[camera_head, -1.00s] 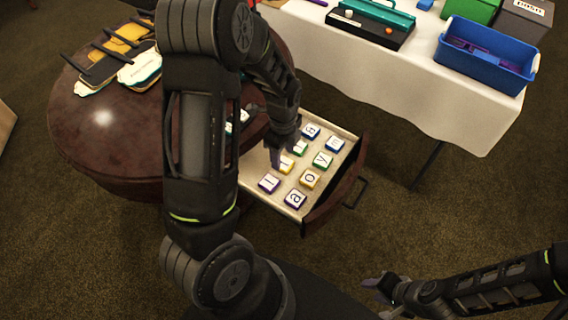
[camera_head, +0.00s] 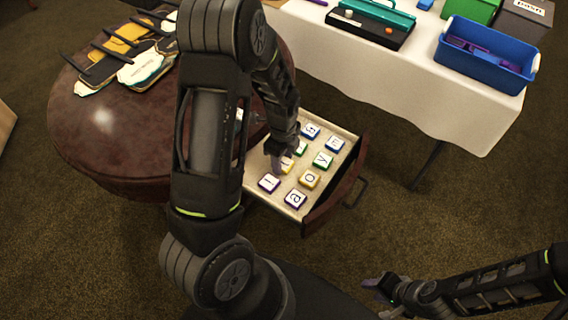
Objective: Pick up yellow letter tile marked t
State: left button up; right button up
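An open drawer (camera_head: 328,189) holds several letter tiles. A yellow tile (camera_head: 287,166) lies in its left part, partly covered by my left gripper (camera_head: 281,162), so its letter cannot be read for sure. The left gripper points down, with its fingertips at this tile. Whether they are open or shut on it is hidden. Another yellow tile (camera_head: 309,179), marked o, lies to its lower right. My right gripper (camera_head: 380,288) is low at the right, over the floor and away from the drawer. Its finger opening is too small to tell.
The drawer front and handle (camera_head: 356,192) stick out to the right. A round dark table (camera_head: 95,150) and a white-clothed table (camera_head: 400,85) stand behind.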

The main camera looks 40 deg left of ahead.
aim_at(283, 162)
pick_arm(q)
jog(key=c, duration=0.8)
jog(key=shift+r, duration=0.15)
jog(key=shift+c, duration=0.2)
notch_tip(283, 162, up, 10)
jog(key=shift+p, duration=0.3)
